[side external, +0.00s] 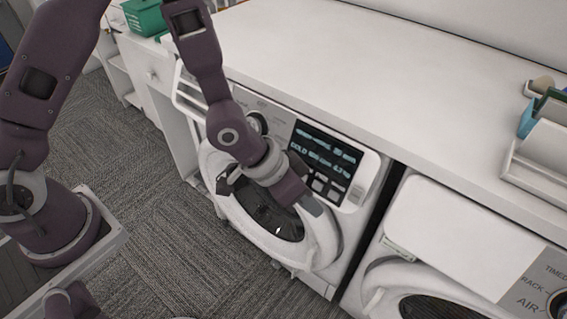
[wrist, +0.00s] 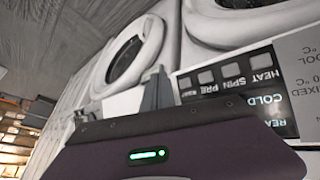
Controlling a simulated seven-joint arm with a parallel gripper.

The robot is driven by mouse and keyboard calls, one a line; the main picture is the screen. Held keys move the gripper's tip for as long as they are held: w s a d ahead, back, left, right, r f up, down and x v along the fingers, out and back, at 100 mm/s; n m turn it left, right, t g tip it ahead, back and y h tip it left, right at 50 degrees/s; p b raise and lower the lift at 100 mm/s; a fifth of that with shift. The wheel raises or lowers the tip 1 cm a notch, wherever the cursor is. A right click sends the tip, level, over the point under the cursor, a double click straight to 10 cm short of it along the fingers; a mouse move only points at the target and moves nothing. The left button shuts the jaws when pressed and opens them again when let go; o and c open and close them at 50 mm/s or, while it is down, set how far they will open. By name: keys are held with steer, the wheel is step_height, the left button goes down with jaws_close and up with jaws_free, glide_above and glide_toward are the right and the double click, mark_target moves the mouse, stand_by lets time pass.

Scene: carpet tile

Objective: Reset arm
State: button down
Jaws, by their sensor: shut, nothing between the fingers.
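My gripper (side external: 313,207) is at the end of my purple arm, in front of the left washing machine (side external: 353,231). It is shut and empty, and it overlaps the upper right of the round door (side external: 240,222) in the side view. I cannot tell whether the fingertips touch the machine. In the wrist view the grey fingers (wrist: 156,90) are together, beside the button panel (wrist: 240,85). The round door looks closed. The machine's dark display (side external: 325,150) is lit, just above my gripper.
A second machine (side external: 450,240) stands to the right, past a narrow dark gap. A long white counter (side external: 380,75) runs above both. A white rack (side external: 540,160) with small items sits at its right end, and a green basket (side external: 145,17) at the far left. Grey carpet (side external: 150,200) lies open in front.

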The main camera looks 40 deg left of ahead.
steer(key=s+a+r+n+t+y, duration=0.15)
steer(key=a+r+y, duration=0.25)
steer(key=a+r, duration=1.1)
steer(key=s+a+r+n, duration=0.1)
steer(key=s+a+r, duration=0.2)
steer(key=s, duration=0.5)
steer(key=s+a+r+n+y, duration=0.1)
steer(key=s+a+r+n, duration=0.1)
steer(key=s+r, duration=0.3)
steer(key=s+a, duration=0.1)
steer(key=s, duration=0.3)
steer(key=shift+a+r, duration=0.2)
